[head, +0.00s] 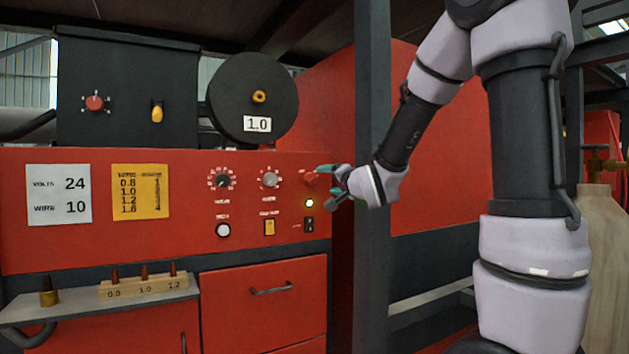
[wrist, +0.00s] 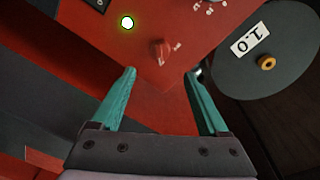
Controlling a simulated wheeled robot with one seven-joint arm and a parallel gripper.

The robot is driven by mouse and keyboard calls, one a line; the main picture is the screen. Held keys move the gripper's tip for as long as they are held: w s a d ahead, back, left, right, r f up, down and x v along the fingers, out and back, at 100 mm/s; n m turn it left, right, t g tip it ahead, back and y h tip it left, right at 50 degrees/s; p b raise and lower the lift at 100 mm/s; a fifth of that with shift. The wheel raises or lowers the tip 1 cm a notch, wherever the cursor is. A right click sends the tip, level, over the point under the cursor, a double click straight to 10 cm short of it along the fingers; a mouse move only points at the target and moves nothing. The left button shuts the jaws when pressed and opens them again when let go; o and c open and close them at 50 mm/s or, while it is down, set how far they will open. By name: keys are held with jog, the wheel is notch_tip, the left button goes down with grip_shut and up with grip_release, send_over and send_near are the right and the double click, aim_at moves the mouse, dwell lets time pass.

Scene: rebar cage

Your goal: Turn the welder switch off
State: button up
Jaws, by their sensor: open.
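The red welder panel (head: 130,240) carries a red knob (head: 310,178), a lit yellow-green lamp (head: 309,203) below it and a small black switch (head: 309,224) below the lamp. Which control is the welder switch I cannot tell for sure. My gripper (head: 327,181) is open at the panel's right edge, with teal fingers close to the red knob. In the wrist view, the red knob (wrist: 160,50) shows just beyond and between the open fingertips (wrist: 160,73), with nothing held. The glowing lamp (wrist: 127,22) is up and left of the knob, and the black switch (wrist: 98,4) is cut by the top edge.
A black spool (head: 240,90) sits above. A dark upright post (head: 372,260) stands by my forearm. A tip rack (head: 144,285) is lower left.

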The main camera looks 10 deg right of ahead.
aim_at(314, 179)
jog(key=x, duration=1)
jog(key=shift+w, duration=0.25)
grip_shut()
